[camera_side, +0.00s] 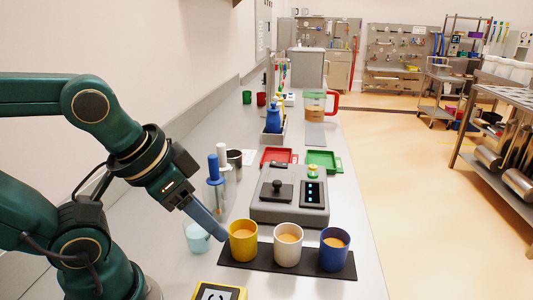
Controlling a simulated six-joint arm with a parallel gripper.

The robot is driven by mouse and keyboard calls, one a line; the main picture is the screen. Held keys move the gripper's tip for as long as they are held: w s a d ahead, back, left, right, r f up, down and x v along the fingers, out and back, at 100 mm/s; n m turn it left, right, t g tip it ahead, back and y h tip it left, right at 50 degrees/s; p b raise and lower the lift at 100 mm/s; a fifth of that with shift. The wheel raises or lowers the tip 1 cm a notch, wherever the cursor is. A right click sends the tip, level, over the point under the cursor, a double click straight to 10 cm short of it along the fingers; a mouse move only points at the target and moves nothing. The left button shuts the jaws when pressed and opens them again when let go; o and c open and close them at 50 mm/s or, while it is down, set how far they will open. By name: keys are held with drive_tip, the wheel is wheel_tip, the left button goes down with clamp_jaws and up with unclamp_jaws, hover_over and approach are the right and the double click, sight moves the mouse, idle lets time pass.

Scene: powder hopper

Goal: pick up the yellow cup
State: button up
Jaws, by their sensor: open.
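The yellow cup (243,243) stands upright at the left end of a black mat (286,265). It holds a tan powder or liquid. My gripper (221,236) reaches down from the left, with its grey-blue fingers just left of the yellow cup's rim. The jaws are open and hold nothing that I can see. One finger hides most of the other, and I cannot tell whether it touches the cup.
A white cup (288,246) and a blue cup (334,250) stand right of the yellow cup. A grey machine (290,205) is behind them. A pale glass (197,237) and blue-topped bottle (214,188) stand close to my gripper. A yellow-framed panel (218,292) lies in front.

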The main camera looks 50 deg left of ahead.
drive_tip(key=o, duration=0.6)
drive_tip(key=shift+c, duration=0.2)
drive_tip(key=shift+r, duration=0.1)
